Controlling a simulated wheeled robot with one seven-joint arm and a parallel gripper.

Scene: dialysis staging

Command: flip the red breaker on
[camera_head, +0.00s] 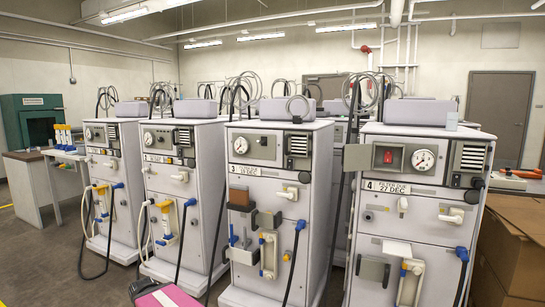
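The red breaker (388,157) is a small red switch in a recessed panel near the top of the grey-white machine labelled 4 (390,215), at the right of the head view. A grey cover flap (357,158) stands open to the left of the recess. The switch is too small to tell whether it is up or down. A round white gauge (424,160) sits just right of it. My gripper is not in view.
Several similar machines stand in a row to the left, including one labelled 3 (279,200). Hoses and side holders stick out from their fronts. Cardboard boxes (512,240) stand close on the right.

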